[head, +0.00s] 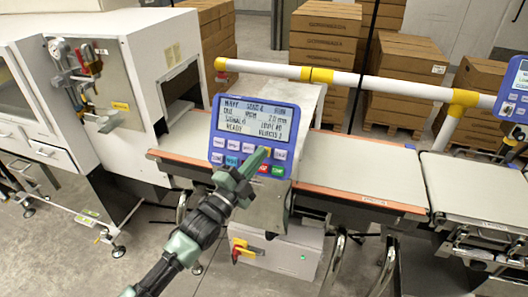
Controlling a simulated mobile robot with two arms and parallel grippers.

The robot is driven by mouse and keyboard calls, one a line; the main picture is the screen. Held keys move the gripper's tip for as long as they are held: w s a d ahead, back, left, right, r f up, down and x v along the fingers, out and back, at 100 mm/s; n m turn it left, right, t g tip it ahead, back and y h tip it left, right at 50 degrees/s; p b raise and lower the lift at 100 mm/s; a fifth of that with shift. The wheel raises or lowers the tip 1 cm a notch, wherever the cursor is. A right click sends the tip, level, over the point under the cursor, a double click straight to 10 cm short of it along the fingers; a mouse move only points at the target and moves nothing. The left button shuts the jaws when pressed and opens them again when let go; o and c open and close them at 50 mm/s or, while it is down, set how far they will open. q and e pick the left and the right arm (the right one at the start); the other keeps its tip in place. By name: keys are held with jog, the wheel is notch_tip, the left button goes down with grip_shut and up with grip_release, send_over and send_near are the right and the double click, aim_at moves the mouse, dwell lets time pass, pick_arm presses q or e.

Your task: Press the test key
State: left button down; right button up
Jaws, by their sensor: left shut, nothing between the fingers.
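A blue control panel (227,122) with a lit text display (258,116) and rows of keys stands in the middle of the head view. The last line of the display appears to read READY on the left. My left gripper (262,152) reaches up from the bottom and is shut and empty. The arm and fingers hide part of the lower row, where a red key (263,169) and a green key (278,170) show. My right gripper is not in view.
A conveyor belt (355,184) runs behind and right of the panel. A white-and-yellow rail (345,78) crosses above it. A white machine cabinet (120,60) stands left, stacked cartons (400,75) behind. A second blue panel (515,88) is at the right edge.

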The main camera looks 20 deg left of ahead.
pick_arm(q)
jog(key=shift+w+f+b, duration=0.2)
jog(key=shift+w+b, duration=0.1)
jog(key=shift+w, duration=0.05)
dwell(0.5)
jog(key=shift+r, duration=0.1)
jog(key=shift+s+r+p, duration=0.3)
jog(key=shift+s+p, duration=0.4)
jog(key=shift+s, duration=0.05)
jog(key=s+p, duration=0.1)
jog(key=s+r+p, duration=0.1)
jog(key=s, duration=0.1)
jog(key=s+r+p, duration=0.1)
jog(key=shift+s+a+r+p, duration=0.1)
jog(key=shift+s+p, duration=0.1)
jog(key=shift+p, duration=0.2)
